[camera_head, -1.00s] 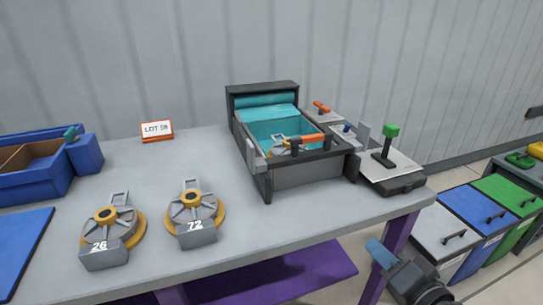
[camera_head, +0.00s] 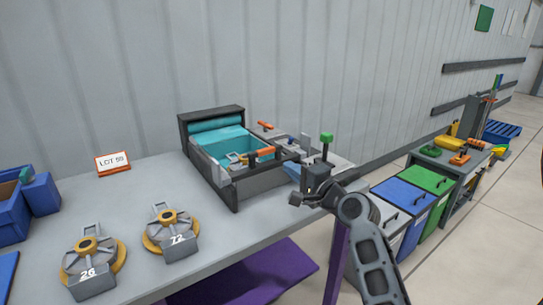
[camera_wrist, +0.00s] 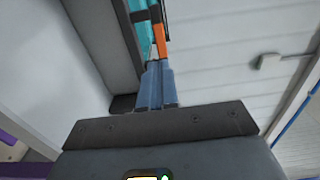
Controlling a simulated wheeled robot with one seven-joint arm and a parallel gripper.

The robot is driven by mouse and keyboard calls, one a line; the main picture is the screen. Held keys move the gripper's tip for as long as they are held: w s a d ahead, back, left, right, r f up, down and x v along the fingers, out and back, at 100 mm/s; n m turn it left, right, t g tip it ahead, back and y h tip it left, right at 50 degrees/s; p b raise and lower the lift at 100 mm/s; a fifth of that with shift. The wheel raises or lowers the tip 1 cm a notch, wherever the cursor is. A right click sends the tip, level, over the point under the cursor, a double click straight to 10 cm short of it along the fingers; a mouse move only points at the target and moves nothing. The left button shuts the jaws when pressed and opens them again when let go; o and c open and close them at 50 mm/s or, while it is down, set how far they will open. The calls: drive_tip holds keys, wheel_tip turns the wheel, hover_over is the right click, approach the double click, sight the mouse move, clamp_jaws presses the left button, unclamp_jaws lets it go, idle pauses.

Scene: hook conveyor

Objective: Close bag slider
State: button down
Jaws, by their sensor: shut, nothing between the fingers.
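A dark open box (camera_head: 238,190) on the table holds a teal bag (camera_head: 222,143), with a teal roll along its back. An orange-handled bar (camera_head: 262,152), which looks like the slider, lies across the front of the box opening; I cannot tell how far the bag is closed. My gripper (camera_head: 292,171), with blue fingers, is shut and empty just right of the box's front corner. In the wrist view the blue fingertips (camera_wrist: 155,72) point toward the orange handle (camera_wrist: 160,40), which shows just beyond them. I cannot tell whether they touch. My wrist hides part of the panel beside the box.
A green-knobbed lever (camera_head: 326,140) and an orange lever (camera_head: 265,125) stand right of and behind the box. Two round weights marked 26 (camera_head: 88,268) and 72 (camera_head: 171,235) sit at left, near a LOT 59 sign (camera_head: 113,163). Coloured bins (camera_head: 400,195) stand right of the table.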

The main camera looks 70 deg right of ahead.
sight(267, 153)
drive_tip(key=p+x, duration=0.1)
drive_tip(key=x, duration=0.7)
drive_tip(key=shift+w+d, duration=0.2)
drive_tip(key=shift+d, duration=0.1)
drive_tip(key=shift+w+d, duration=0.25)
drive_tip(key=shift+w, duration=0.2)
drive_tip(key=b+x, duration=0.8)
drive_tip(key=x, duration=1.8)
drive_tip(key=shift+d+b, duration=0.2)
drive_tip(key=shift+b, duration=0.2)
